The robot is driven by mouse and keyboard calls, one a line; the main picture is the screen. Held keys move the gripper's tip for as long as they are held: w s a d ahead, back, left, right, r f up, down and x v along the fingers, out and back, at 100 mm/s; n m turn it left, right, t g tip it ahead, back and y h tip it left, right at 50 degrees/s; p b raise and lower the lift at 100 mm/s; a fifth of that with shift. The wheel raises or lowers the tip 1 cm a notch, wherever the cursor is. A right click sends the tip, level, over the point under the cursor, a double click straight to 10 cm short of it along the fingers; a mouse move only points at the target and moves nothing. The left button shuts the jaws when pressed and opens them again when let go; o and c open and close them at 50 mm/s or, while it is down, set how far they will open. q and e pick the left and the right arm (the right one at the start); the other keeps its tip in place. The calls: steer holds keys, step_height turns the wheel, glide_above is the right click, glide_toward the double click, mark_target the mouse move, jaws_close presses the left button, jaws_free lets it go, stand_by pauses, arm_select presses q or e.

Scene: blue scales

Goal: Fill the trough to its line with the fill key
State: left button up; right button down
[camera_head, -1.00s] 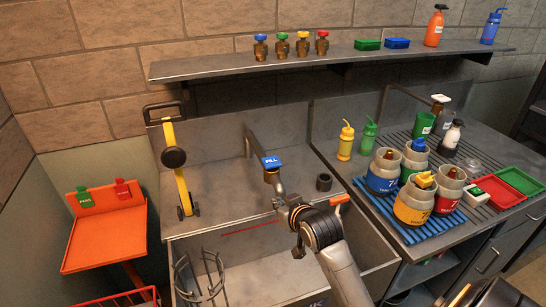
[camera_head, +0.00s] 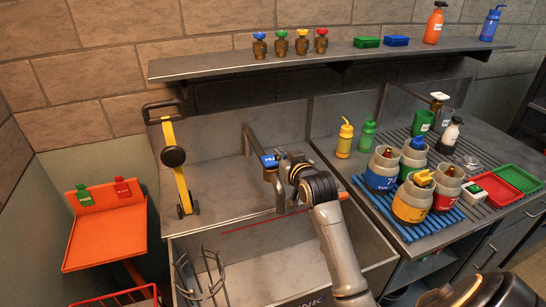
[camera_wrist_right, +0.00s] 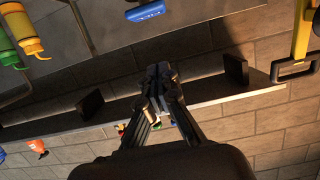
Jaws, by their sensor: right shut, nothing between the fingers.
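The fill key (camera_head: 268,160), a blue tag marked FILL, sits on the metal tap over the trough. The trough (camera_head: 215,246) is a grey metal basin with a red line (camera_head: 252,221) along its inner back wall; I cannot make out any water. My right gripper (camera_head: 280,158) is shut and empty, just right of the key, and partly covers its tag. I cannot tell whether it touches the key. In the right wrist view the shut fingertips (camera_wrist_right: 157,72) show apart from the blue key (camera_wrist_right: 146,11) in the picture. My left gripper is not in view.
A wire basket (camera_head: 203,277) stands at the trough's left. A yellow-and-black upright tool (camera_head: 179,170) leans behind it. Several jars stand on a blue rack (camera_head: 432,236) at right. A shelf (camera_head: 220,65) with valves and bottles runs above; an orange tray (camera_head: 105,240) is at left.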

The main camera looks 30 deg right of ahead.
steer(key=p, duration=0.2)
glide_above(273, 163)
steer(key=shift+w+f, duration=0.1)
steer(key=shift+f, duration=0.7)
step_height(273, 163, down, 3)
steer(key=shift+r, duration=0.1)
steer(key=shift+s+f+p, duration=0.2)
steer(key=shift+f+p, duration=0.2)
steer(key=shift+f, duration=0.25)
